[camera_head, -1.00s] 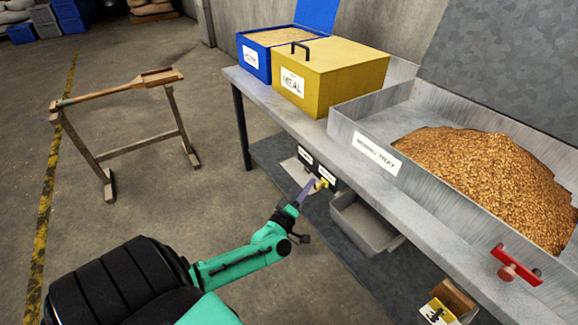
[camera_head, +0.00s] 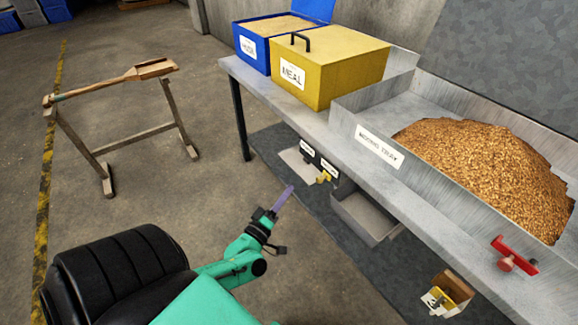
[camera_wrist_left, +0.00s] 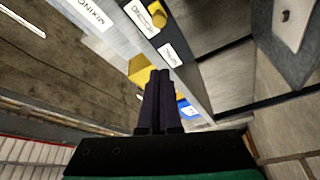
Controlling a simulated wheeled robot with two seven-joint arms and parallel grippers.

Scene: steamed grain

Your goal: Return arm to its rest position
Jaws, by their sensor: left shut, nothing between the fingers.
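My left arm is green and comes in from the lower left in the head view. Its gripper (camera_head: 284,197) has slim purple fingers pressed together, with nothing between them. It hangs in open air, apart from the labelled panel (camera_head: 316,160) under the table edge. The knob also shows in the head view (camera_head: 324,177). My right gripper is not in view.
The metal table (camera_head: 440,215) carries a yellow MEAL box (camera_head: 345,75), a blue box (camera_head: 252,48) and a mixing tray (camera_head: 380,149) of grain. An open drawer (camera_head: 365,218) sticks out below. A wooden stand (camera_head: 85,150) holds a paddle (camera_head: 110,82). Floor between is clear.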

